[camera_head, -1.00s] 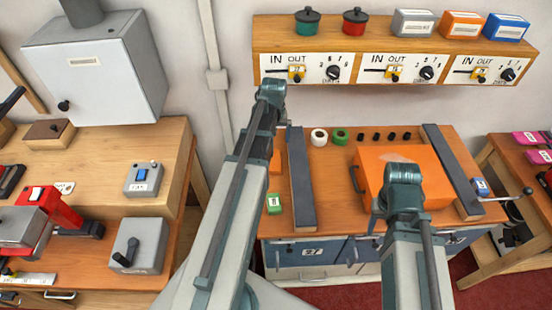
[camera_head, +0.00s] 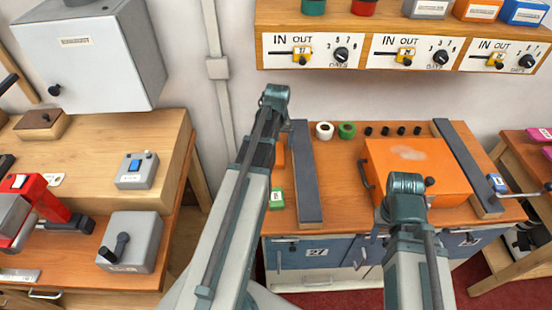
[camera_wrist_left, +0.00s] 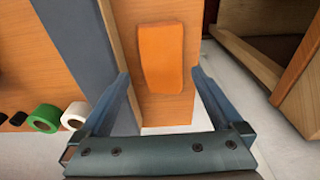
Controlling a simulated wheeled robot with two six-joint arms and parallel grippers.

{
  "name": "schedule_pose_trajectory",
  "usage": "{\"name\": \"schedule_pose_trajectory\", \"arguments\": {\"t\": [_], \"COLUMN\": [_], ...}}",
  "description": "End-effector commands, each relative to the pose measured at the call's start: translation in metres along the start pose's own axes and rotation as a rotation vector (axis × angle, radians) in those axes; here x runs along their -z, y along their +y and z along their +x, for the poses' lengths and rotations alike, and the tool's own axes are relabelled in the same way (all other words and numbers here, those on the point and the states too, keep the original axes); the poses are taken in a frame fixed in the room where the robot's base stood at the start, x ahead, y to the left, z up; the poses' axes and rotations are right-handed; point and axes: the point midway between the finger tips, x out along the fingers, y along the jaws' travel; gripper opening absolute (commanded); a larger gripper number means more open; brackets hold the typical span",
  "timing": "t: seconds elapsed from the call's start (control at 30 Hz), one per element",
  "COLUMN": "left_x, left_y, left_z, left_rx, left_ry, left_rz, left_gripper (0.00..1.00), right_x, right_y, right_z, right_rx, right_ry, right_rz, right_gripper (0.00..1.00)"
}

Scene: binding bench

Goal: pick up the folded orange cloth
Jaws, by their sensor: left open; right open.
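The folded orange cloth (camera_wrist_left: 163,58) lies flat on a narrow wooden strip of the bench in the left wrist view. In the head view only a sliver of orange (camera_head: 281,152) shows beside my left arm, which hides the rest. My left gripper (camera_wrist_left: 160,80) is open and empty, its two fingers apart on either side of the cloth's near end in the picture; the cloth is not gripped. In the head view my left gripper (camera_head: 275,98) is at the bench's left edge. My right gripper (camera_head: 405,190) is in front of an orange box; its fingers are hidden.
A dark rail (camera_head: 305,180) stands close to the cloth's right. The orange box (camera_head: 400,158) with a handle fills the bench middle. White (camera_head: 324,130) and green (camera_head: 346,130) rolls lie behind. A green labelled block (camera_head: 277,199) is near the front. A grey cabinet (camera_head: 95,60) stands left.

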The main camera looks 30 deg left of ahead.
Motion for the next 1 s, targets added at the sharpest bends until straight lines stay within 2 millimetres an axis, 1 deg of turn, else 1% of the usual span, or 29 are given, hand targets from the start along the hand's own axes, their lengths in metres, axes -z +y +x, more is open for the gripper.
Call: {"name": "schedule_pose_trajectory", "arguments": {"t": [0.17, 0.4, 0.5, 0.6, 0.8, 0.83, 0.87, 1.0], "left_x": [0.0, 0.0, 0.0, 0.001, 0.001, 0.001, 0.001, 0.001], "left_y": [-0.001, -0.002, -0.002, -0.002, -0.002, -0.002, -0.002, -0.002], "left_z": [0.01, 0.04, 0.05, 0.053, 0.051, 0.051, 0.051, 0.051], "left_rx": [0.0, 0.0, 0.0, 0.0, 0.0, 0.0, 0.0, 0.0], "left_ry": [0.0, 0.0, 0.0, 0.0, 0.0, 0.0, 0.0, 0.0], "left_rz": [0.0, 0.0, 0.0, 0.0, 0.0, 0.0, 0.0, 0.0], "left_gripper": [1.0, 1.0, 1.0, 1.0, 1.0, 0.98, 0.93, 0.68], "right_x": [0.001, 0.002, 0.003, 0.003, 0.003, 0.003, 0.003, 0.003], "right_y": [-0.001, -0.004, -0.005, -0.005, -0.005, -0.005, -0.005, -0.005], "right_z": [0.01, 0.04, 0.05, 0.052, 0.05, 0.05, 0.05, 0.05], "right_rx": [0.0, 0.0, 0.0, 0.0, 0.0, 0.0, 0.0, 0.0], "right_ry": [0.0, 0.0, 0.0, 0.0, 0.0, 0.0, 0.0, 0.0], "right_rz": [0.0, 0.0, 0.0, 0.0, 0.0, 0.0, 0.0, 0.0], "right_gripper": [0.5, 0.5, 0.5, 0.5, 0.5, 0.5, 0.5, 0.5]}}
